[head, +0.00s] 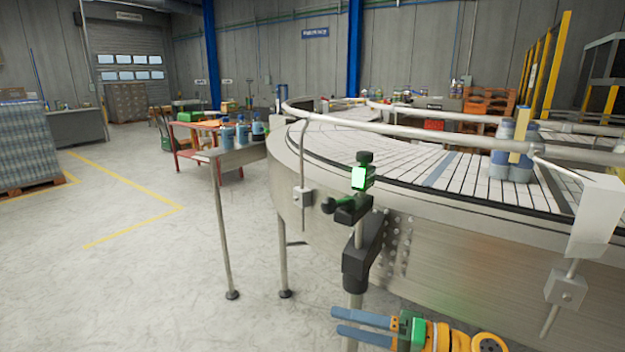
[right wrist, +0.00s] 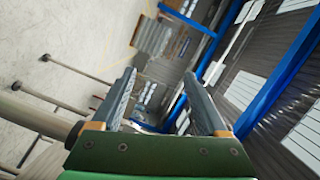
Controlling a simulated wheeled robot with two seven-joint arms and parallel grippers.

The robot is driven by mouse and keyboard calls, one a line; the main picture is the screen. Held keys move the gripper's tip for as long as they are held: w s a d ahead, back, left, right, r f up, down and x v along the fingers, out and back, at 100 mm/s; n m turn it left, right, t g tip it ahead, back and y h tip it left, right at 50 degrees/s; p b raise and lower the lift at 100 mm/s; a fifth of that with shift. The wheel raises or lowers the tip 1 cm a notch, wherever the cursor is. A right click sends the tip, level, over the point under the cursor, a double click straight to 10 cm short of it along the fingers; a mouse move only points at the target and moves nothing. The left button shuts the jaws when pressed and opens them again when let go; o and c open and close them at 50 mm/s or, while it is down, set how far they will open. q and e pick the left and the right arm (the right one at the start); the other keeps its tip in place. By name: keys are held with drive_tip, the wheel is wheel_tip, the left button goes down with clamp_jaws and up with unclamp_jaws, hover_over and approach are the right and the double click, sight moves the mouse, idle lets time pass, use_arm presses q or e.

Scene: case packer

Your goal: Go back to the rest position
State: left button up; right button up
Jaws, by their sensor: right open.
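My right gripper (head: 337,321) is at the bottom of the head view, its two blue fingers pointing left. It is in front of the conveyor's steel side and near a sensor post (head: 357,245). In the right wrist view the gripper (right wrist: 160,76) is open, with two parallel fingers apart and nothing between them. My left gripper is in neither view.
The curved conveyor (head: 430,225) fills the right side, with blue bottles (head: 510,165) on its slats. A red table (head: 185,155) stands behind.

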drive_tip(key=w+d+f+m+t+h, duration=0.2)
drive_tip(key=w+d+f+t+h, duration=0.3)
drive_tip(key=w+d+h, duration=0.25)
drive_tip(key=w+d+r+n+t+h, duration=0.3)
drive_tip(key=d+r+t+h, duration=0.15)
drive_tip(key=d, duration=0.25)
drive_tip(key=w+d+r+n+t+h, duration=0.2)
drive_tip(key=w+d+r+t+h, duration=0.15)
drive_tip(key=d+h, duration=0.2)
drive_tip(key=s+a+f+g, duration=0.1)
drive_tip(key=s+f+g, duration=0.25)
drive_tip(key=f, duration=0.85)
drive_tip(key=s+f+g, duration=0.3)
drive_tip(key=s+f, duration=0.2)
drive_tip(key=f, duration=0.7)
drive_tip(key=s+a+f+g, duration=0.2)
drive_tip(key=s+f+g, duration=0.2)
drive_tip(key=s+f, duration=0.8)
drive_tip(key=s+a+f+g, duration=0.1)
drive_tip(key=s+f, duration=0.4)
drive_tip(key=s, duration=0.5)
drive_tip(key=s+a+f+g+y, duration=0.1)
drive_tip(key=s+f+g, duration=0.3)
drive_tip(key=s, duration=0.7)
drive_tip(key=s+a+f+g, duration=0.2)
drive_tip(key=s+f, duration=0.4)
drive_tip(key=s, duration=0.5)
drive_tip(key=shift+s+a+f+g, duration=0.15)
drive_tip(key=shift+s+a+g, duration=0.05)
drive_tip(key=shift+a+g, duration=0.25)
